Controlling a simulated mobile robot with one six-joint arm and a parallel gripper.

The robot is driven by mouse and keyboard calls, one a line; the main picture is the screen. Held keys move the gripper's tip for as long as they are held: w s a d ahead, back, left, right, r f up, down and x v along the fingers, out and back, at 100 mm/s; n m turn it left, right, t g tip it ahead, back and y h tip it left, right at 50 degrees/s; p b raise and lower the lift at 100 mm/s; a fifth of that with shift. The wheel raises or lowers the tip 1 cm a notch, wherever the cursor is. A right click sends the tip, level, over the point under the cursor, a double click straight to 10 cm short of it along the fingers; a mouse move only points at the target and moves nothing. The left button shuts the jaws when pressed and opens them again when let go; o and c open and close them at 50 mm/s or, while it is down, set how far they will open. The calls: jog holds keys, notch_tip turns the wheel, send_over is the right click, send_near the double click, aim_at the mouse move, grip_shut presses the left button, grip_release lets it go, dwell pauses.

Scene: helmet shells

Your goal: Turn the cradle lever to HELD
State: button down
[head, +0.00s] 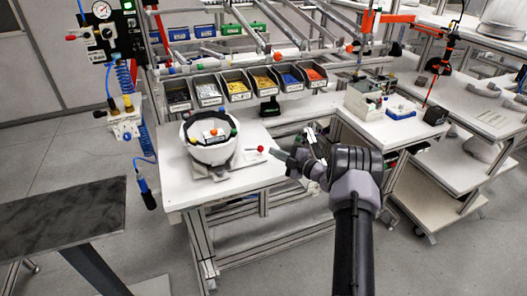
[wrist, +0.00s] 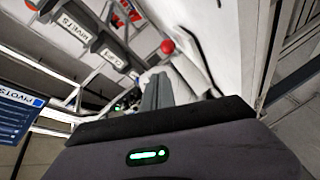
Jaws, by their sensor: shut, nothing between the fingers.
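The cradle holds a white helmet shell (head: 208,146) on the left part of the white workbench (head: 235,178). The red ball knob of the cradle lever (head: 261,149) stands out to the right of the shell. The same red knob shows in the wrist view (wrist: 167,46), beyond the fingers. My gripper (head: 285,155) is to the right of the knob, apart from it. In the wrist view its fingers (wrist: 157,92) are together with nothing between them. The HELD marking and most of the lever arm are too small or hidden to read.
A row of parts bins (head: 238,86) stands behind the shell. A grey box (head: 364,98) and a blue tray (head: 401,109) sit on the bench to the right. A blue coiled hose (head: 146,130) hangs at the left. The bench front is mostly clear.

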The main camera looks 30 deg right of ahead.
jog(key=d, duration=0.1)
jog(key=s+d, duration=0.1)
jog(key=d, duration=0.2)
jog(key=shift+s+d+f, duration=0.25)
jog(key=shift+s+f, duration=0.05)
jog(key=shift+s+d+r, duration=0.2)
jog(key=shift+s+d, duration=0.25)
jog(key=shift+s, duration=0.05)
jog(key=shift+s+d+r, duration=0.15)
jog(key=shift+s+d, duration=0.25)
jog(key=shift+s, duration=0.1)
jog(key=shift+d+f, duration=0.1)
jog(key=shift+d, duration=0.1)
